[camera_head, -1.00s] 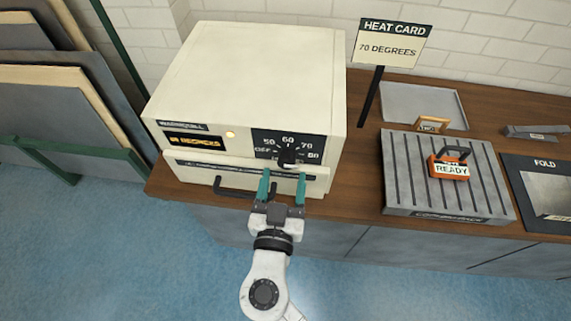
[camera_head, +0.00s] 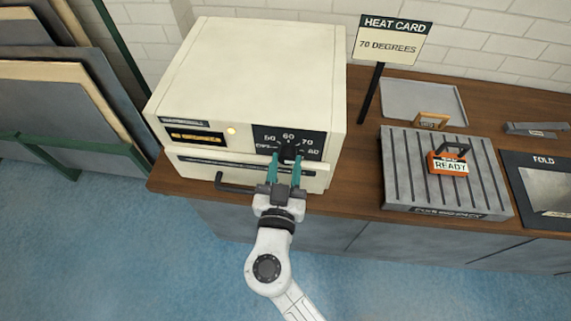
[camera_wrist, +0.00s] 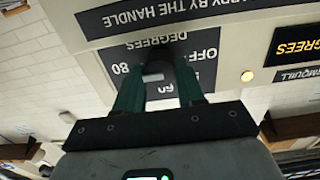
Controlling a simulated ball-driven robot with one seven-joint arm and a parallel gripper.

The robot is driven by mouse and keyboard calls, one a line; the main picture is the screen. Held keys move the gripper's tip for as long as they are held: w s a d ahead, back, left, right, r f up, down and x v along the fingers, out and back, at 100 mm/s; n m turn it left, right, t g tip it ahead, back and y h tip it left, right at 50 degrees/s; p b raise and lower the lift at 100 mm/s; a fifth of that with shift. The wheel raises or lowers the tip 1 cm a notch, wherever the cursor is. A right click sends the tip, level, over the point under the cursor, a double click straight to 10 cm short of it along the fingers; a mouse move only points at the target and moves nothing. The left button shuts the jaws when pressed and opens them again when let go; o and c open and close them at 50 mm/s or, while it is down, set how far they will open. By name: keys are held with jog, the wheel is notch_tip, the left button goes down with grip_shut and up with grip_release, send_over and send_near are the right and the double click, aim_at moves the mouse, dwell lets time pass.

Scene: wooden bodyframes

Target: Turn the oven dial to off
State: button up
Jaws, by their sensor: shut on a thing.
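The cream oven (camera_head: 250,75) stands on the wooden counter. Its black dial panel (camera_head: 313,146) on the front right carries an off mark and numbers from 50 to 80. The black dial (camera_head: 289,150) sits in the panel's middle. My gripper (camera_head: 286,160) has its green fingers around the dial, shut on it. In the wrist view the dial (camera_wrist: 182,68) shows between the two fingers (camera_wrist: 160,95), with the panel upside down. The fingers hide part of the dial, so its pointer setting cannot be read surely. The yellow lamp (camera_head: 231,131) is lit.
An oven handle (camera_head: 235,185) sticks out low at the front left. A heat card sign (camera_head: 391,40) reads 70 degrees.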

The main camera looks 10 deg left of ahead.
jog(key=c, duration=0.3)
